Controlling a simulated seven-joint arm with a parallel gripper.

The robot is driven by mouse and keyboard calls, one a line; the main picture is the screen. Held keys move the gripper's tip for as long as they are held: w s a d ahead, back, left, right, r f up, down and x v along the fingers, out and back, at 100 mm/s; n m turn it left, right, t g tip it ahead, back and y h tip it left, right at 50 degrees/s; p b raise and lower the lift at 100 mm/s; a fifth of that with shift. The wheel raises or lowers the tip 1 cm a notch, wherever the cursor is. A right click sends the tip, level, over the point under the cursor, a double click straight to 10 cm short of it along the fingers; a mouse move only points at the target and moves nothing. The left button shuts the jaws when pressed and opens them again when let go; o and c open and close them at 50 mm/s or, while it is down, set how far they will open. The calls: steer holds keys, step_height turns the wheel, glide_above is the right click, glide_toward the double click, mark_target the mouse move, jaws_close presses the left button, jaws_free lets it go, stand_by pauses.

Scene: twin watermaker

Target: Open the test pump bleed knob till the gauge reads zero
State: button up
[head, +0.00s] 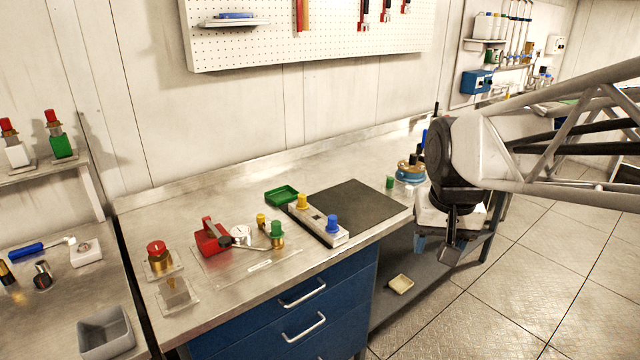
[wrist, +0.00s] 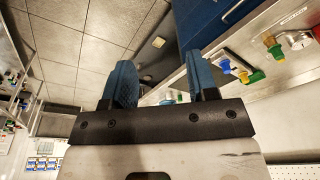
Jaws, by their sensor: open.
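The test pump (head: 208,238) is a red body on a clear plate on the steel bench. Its white-faced gauge (head: 241,235) is too small to read. A green knob on a brass stem (head: 277,231) and a small yellow knob (head: 261,219) stand right of the gauge; I cannot tell which is the bleed knob. The gauge (wrist: 298,40) and green knob (wrist: 277,52) also show at the wrist view's right edge. My gripper (head: 452,250) hangs beyond the bench's right end, well away from the pump. Its blue fingers (wrist: 164,82) are apart and empty.
A block with yellow and blue knobs (head: 318,221), a green tray (head: 281,195) and a dark mat (head: 356,210) lie right of the pump. A red-knobbed brass valve (head: 158,256) stands left. Blue drawers (head: 290,315) are below. Open floor lies right.

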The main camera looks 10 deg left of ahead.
steer(key=w+a, duration=0.7)
steer(key=w, duration=0.4)
steer(key=g, duration=0.2)
glide_above(260, 215)
steer(key=f, duration=1.4)
steer(key=shift+s+d+f, duration=0.15)
steer(key=shift+d+f, duration=0.2)
steer(key=shift+f, duration=0.05)
steer(key=shift+a+f, duration=0.2)
steer(key=shift+a, duration=0.15)
steer(key=shift+f, duration=0.1)
steer(key=shift+f, duration=3.8)
steer(key=c, duration=0.9)
